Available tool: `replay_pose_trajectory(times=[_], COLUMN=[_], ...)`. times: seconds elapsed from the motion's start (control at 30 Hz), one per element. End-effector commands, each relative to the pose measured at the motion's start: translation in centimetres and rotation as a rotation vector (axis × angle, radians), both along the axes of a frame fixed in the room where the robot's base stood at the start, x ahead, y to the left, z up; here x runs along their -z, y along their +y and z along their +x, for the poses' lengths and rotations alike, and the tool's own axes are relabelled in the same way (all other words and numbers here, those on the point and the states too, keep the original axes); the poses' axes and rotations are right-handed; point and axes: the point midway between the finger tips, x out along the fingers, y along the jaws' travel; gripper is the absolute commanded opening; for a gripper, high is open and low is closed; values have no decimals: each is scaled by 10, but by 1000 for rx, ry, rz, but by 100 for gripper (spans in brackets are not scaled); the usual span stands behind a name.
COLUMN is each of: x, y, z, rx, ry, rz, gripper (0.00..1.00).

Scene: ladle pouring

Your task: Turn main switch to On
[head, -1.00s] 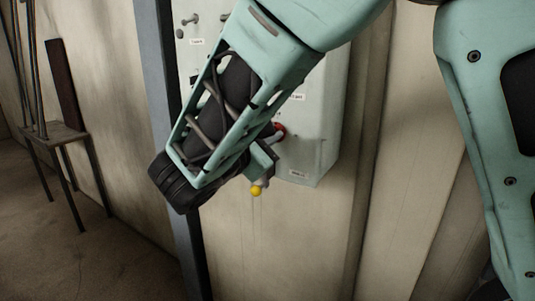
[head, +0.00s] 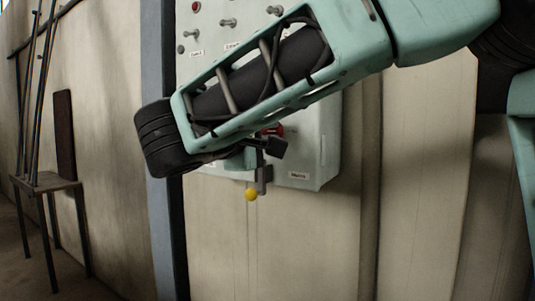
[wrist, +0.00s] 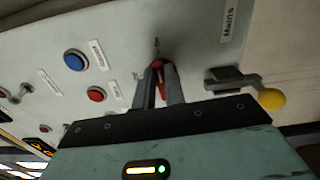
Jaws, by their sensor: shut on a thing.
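A red rotary switch knob (wrist: 157,64) sits on the pale green panel, with small marks around it. My gripper (wrist: 160,75) is shut on this red knob, one finger on each side, in the wrist view. In the head view my gripper (head: 273,145) is at the lower part of the panel, mostly behind my forearm, with a bit of the red knob (head: 271,131) showing. A label that seems to read "Mains" (wrist: 230,18) is on the panel nearby. The knob's exact pointing is hard to tell.
A lever with a yellow ball (wrist: 271,98) sticks out right beside my gripper; the ball hangs below the panel (head: 251,195) in the head view. Blue (wrist: 75,60) and red (wrist: 96,94) buttons are to the left. A small table (head: 45,182) with rods stands far left.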

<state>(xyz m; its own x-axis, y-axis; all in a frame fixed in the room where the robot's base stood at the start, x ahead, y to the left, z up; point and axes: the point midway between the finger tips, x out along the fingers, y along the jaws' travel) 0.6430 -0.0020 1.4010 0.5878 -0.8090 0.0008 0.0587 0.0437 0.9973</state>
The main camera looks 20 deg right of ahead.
Motion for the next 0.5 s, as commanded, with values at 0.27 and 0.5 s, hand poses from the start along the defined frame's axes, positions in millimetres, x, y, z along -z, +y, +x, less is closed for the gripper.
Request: replay_pose_trajectory(times=[0.27,0.5], x=[4,2], y=[0,0], z=[0,0], rx=[2,1], ry=[-60,-69], rz=[46,54], gripper=[0,0])
